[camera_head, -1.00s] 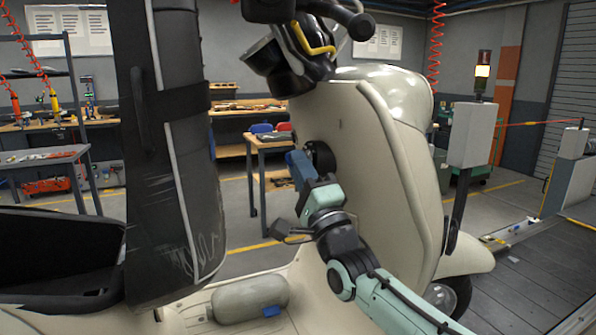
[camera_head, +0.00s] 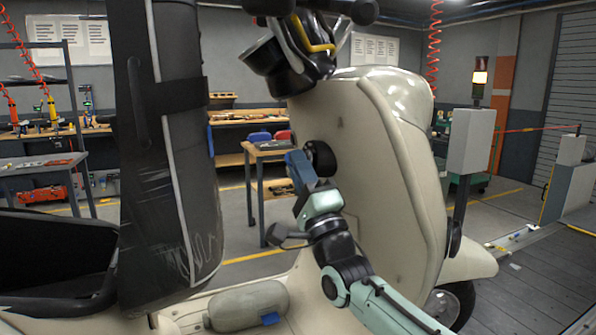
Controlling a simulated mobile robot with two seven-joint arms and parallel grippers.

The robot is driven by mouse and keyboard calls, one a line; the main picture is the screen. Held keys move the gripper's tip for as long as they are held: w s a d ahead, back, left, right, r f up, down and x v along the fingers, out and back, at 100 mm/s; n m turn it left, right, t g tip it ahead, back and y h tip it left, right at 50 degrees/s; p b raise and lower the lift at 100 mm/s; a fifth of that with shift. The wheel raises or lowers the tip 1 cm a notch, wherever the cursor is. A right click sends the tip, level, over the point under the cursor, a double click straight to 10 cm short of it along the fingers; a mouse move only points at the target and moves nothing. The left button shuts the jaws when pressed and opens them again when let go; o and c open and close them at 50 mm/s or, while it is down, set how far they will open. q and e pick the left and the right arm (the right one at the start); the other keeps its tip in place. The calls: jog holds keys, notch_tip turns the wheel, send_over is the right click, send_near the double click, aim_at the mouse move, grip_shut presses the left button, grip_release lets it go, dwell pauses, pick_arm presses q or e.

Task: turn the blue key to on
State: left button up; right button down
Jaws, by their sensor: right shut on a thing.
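The blue key (camera_head: 297,169) is at the black round lock (camera_head: 321,158) on the inner side of the cream scooter's front shield (camera_head: 382,190). My right gripper (camera_head: 307,184) reaches up to it from the lower right and is shut on the key. The fingertips are small and dark here, and the wrist hides part of the shield below the lock. Whether the key is turned to on cannot be read, as no markings are legible. My left gripper is not in view.
A tall black padded piece (camera_head: 175,150) stands at the left beside the dark seat (camera_head: 60,265). The handlebar (camera_head: 310,8) is above the lock. A grey cylinder (camera_head: 243,305) lies low on the scooter. Open floor and workbenches are behind.

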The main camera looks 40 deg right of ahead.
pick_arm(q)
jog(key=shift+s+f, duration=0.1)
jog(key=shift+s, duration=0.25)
pick_arm(e)
jog(key=shift+d+f, duration=0.1)
jog(key=shift+d, duration=0.1)
jog(key=shift+w+t+h, duration=0.1)
jog(key=shift+t+h, duration=0.3)
jog(key=shift+t, duration=0.2)
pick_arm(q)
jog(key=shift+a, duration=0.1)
pick_arm(e)
jog(key=shift+s+d, duration=0.2)
jog(key=shift+d, duration=0.05)
dwell(0.4)
